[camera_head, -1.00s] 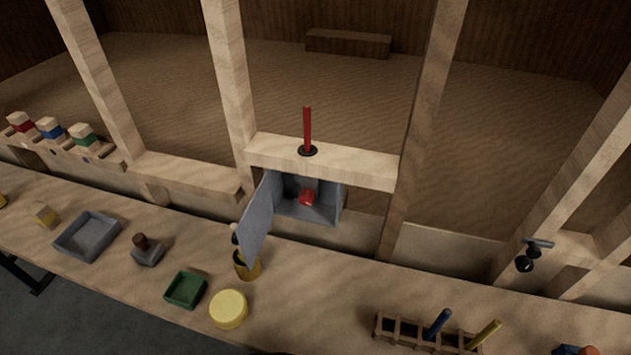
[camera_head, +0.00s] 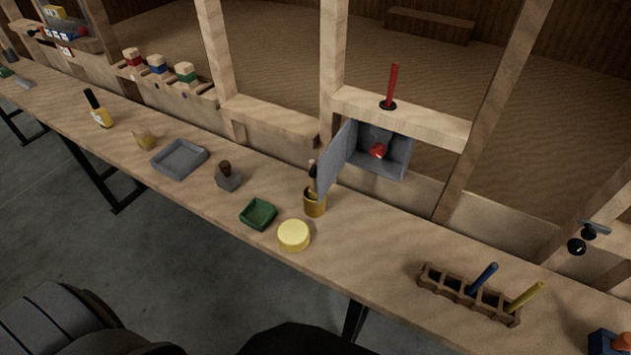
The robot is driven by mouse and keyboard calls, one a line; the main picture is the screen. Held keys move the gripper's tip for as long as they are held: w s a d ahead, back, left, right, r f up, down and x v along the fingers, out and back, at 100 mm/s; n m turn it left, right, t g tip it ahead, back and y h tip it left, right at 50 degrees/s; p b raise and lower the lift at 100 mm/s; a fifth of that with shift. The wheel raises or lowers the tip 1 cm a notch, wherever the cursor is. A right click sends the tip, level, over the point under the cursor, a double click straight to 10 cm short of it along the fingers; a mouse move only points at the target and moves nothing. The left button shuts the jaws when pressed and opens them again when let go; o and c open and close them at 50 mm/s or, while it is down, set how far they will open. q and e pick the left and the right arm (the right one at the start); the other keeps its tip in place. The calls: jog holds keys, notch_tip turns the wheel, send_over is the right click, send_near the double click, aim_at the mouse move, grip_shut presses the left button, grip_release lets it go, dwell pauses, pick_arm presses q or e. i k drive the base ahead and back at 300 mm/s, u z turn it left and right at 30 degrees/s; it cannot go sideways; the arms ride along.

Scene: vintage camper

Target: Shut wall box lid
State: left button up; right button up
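The grey wall box (camera_head: 395,160) is set in the wooden frame below a short beam, right of the middle of the head view. Its lid (camera_head: 338,158) hangs open, hinged on the box's left side and swung out toward the bench. A red round thing (camera_head: 378,151) shows inside the box. A brass-coloured cup (camera_head: 315,205) holding a dark-tipped tool stands right by the lid's lower free edge; I cannot tell whether they touch. Neither of my grippers is in view.
The workbench (camera_head: 365,255) carries a yellow round tub (camera_head: 293,235), a green tray (camera_head: 258,213), a grey tray (camera_head: 179,158), a stamp-like block (camera_head: 228,178) and a wooden rack (camera_head: 468,292) with blue and yellow sticks. A red rod (camera_head: 391,86) stands above the box.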

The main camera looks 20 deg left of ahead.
aim_at(330, 163)
jog(key=k, duration=0.55)
jog(key=u, duration=1.75)
jog(key=i, duration=1.7)
jog(key=z, duration=1.2)
jog(key=k, duration=0.65)
jog(key=z, duration=1.2)
